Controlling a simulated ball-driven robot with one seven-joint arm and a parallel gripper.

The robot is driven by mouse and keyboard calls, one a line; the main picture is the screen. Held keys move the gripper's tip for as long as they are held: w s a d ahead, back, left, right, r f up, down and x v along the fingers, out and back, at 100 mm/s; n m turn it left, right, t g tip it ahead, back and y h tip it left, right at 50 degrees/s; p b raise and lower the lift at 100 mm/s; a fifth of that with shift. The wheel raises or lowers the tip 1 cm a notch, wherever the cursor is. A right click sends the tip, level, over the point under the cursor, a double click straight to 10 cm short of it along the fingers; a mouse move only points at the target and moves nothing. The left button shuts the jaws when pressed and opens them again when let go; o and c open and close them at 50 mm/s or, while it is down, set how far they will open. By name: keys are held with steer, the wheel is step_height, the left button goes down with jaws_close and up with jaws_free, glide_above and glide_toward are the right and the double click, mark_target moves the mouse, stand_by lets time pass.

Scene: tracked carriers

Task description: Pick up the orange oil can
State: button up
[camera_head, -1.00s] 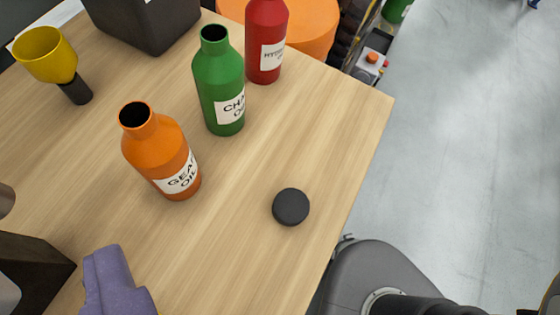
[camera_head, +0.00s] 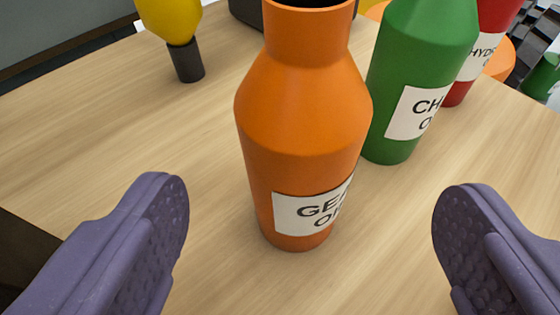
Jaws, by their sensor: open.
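The orange oil can (camera_head: 303,130) stands upright on the wooden table, in the middle of the view. Its white label reads "GEA… OIL", partly turned out of sight, and its dark open mouth is cut by the top edge. My gripper (camera_head: 312,225) is open, with one purple padded finger at the lower left and one at the lower right. The can stands beyond the fingertips, roughly centred between them. Neither finger appears to touch it.
A green can (camera_head: 412,70) stands close behind the orange can on the right, with a red can (camera_head: 487,45) farther back. The wooden table (camera_head: 90,130) is clear at left.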

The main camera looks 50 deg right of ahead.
mark_target(303, 92)
steer(key=b+x, duration=0.3)
steer(key=x, duration=0.4)
steer(key=shift+w+d+f, duration=0.1)
steer(key=shift+w+f, duration=0.2)
steer(key=shift+w, duration=0.05)
steer(key=shift+r, duration=0.1)
steer(key=c, duration=1.3)
steer(key=shift+o, duration=0.2)
step_height(303, 92, up, 4)
steer(key=shift+f+p, duration=0.15)
steer(key=shift+p, duration=1.05)
steer(key=s+r+p, duration=0.1)
steer(key=s+p, duration=1.2)
steer(key=s, duration=0.3)
steer(key=shift+d, duration=0.4)
